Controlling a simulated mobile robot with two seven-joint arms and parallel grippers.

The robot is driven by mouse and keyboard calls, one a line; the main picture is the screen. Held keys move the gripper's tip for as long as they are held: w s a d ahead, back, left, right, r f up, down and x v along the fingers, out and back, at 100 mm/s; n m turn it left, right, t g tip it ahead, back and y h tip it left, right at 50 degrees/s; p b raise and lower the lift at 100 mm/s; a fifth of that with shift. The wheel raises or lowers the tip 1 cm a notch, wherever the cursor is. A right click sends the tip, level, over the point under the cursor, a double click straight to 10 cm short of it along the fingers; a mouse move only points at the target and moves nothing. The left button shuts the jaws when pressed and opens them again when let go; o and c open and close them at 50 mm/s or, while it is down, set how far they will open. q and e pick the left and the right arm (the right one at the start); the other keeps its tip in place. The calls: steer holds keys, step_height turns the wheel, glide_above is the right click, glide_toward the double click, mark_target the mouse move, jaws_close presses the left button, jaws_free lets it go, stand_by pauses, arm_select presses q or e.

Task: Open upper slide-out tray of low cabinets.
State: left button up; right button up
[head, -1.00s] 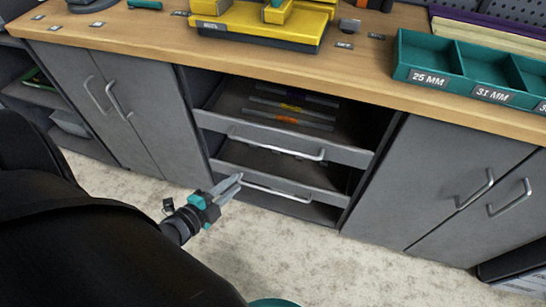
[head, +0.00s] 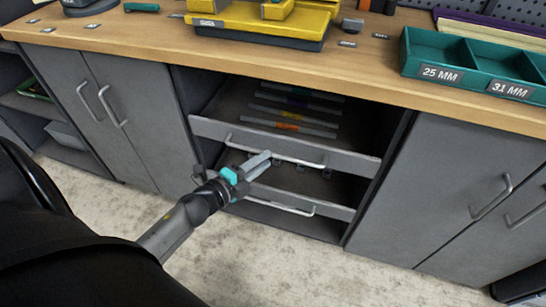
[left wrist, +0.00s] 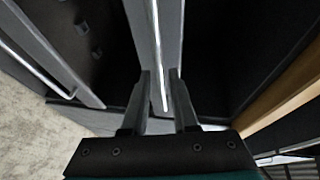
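The upper slide-out tray (head: 345,159) is a grey tray with a low front and a silver bar handle (head: 305,162). Several flat bars lie inside it. Its front looks about level with the cabinet opening. A second, lower tray (head: 335,207) with a similar handle (head: 290,209) sits below. My left gripper (head: 263,160) is at the left-middle part of the upper handle. In the left wrist view its fingers (left wrist: 160,74) are apart, with the upper handle (left wrist: 158,45) running between them. Whether they touch it I cannot tell. My right gripper is out of view.
Closed cabinet doors (head: 115,125) stand left of the trays, and more doors (head: 435,190) stand right. The wooden worktop (head: 365,75) overhangs above, with a yellow machine (head: 245,20) and a teal bin (head: 465,65) on it. The floor (head: 290,265) in front is clear.

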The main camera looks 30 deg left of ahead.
arm_select(q)
steer(key=shift+b+x, duration=0.45)
steer(key=shift+x, duration=1.75)
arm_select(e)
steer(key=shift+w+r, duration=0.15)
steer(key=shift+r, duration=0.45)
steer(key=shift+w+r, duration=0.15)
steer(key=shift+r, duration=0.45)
arm_select(q)
steer(key=shift+c, duration=0.4)
jaws_close()
